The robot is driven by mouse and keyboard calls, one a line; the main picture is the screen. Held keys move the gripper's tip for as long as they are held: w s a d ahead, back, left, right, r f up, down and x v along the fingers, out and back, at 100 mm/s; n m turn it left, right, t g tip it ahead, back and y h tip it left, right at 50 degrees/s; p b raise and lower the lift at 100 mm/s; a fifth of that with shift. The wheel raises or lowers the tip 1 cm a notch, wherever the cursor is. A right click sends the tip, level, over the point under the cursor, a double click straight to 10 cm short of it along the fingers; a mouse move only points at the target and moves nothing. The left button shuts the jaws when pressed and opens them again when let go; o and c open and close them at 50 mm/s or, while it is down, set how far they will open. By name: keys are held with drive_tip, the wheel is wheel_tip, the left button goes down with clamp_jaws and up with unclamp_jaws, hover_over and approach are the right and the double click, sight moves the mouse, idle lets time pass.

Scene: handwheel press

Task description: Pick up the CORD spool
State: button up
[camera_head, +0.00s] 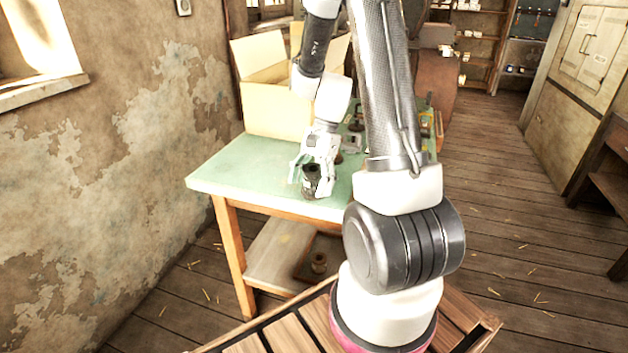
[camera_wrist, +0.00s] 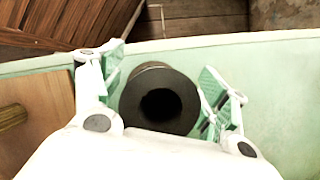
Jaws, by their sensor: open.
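A dark, nearly black spool (camera_head: 311,181) stands upright near the front edge of the green tabletop. No label can be read on it. In the wrist view the spool (camera_wrist: 160,98) shows from above as a dark ring with a black hole in its middle. My gripper (camera_head: 312,178) is down at the spool with its fingers spread to either side. In the wrist view my gripper (camera_wrist: 160,90) is open, one finger left and one right of the spool. A small gap shows at the left; at the right I cannot tell if the finger touches.
The green table (camera_head: 240,165) has free room at its left. An open cardboard box (camera_head: 275,110) stands behind my gripper. Small items lie farther back, partly hidden by my arm. A wooden piece (camera_wrist: 35,120) lies left of my gripper.

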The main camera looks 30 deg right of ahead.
drive_tip(key=c, duration=1.2)
drive_tip(key=shift+o, duration=0.2)
